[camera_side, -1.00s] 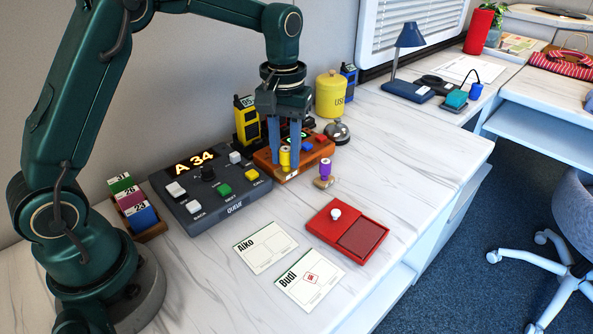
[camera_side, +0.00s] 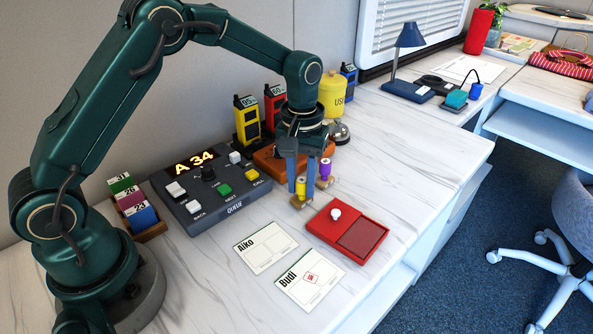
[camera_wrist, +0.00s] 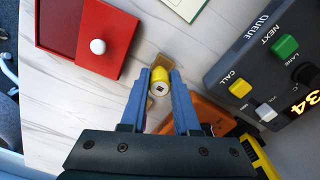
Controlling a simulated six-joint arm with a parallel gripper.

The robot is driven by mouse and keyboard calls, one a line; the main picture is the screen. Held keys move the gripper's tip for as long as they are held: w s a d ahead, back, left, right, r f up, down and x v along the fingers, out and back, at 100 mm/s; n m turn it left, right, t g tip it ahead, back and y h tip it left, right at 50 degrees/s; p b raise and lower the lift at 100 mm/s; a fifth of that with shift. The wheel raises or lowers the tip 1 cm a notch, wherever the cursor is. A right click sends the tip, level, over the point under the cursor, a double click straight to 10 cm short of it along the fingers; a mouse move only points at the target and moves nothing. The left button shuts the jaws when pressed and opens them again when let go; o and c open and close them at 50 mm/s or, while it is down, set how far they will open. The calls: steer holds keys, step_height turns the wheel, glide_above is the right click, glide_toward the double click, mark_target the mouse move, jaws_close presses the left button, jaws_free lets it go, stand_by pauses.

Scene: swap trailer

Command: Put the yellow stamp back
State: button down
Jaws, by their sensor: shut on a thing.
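My gripper (camera_side: 301,182) is shut on the yellow stamp (camera_side: 300,190), which has a wooden base, in front of the orange-brown stamp rack (camera_side: 266,158). It also shows between my fingers in the wrist view (camera_wrist: 159,82). Whether its base touches the desk I cannot tell. The purple stamp (camera_side: 325,168) stands on the desk just right of my fingers, outside the rack. My gripper hides much of the rack.
The red ink pad (camera_side: 345,230) with a white knob lies in front of the stamps. The grey queue console (camera_side: 212,195) is at left. Two cards, Aiko (camera_side: 265,247) and Budi (camera_side: 311,279), lie in front. Yellow and red handsets (camera_side: 247,120) stand behind.

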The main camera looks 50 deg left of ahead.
mark_target(302, 180)
steer(key=c, duration=0.6)
jaws_free()
steer(key=shift+c, duration=0.2)
steer(key=s+r+m+t, duration=0.1)
steer(key=s+r, duration=0.2)
steer(key=r, duration=1.3)
steer(key=s+f+m+t, duration=0.3)
steer(key=s+m+t, duration=0.1)
steer(key=s, duration=1.1)
steer(key=shift+s+a+t, duration=0.3)
steer(key=shift+s, duration=0.05)
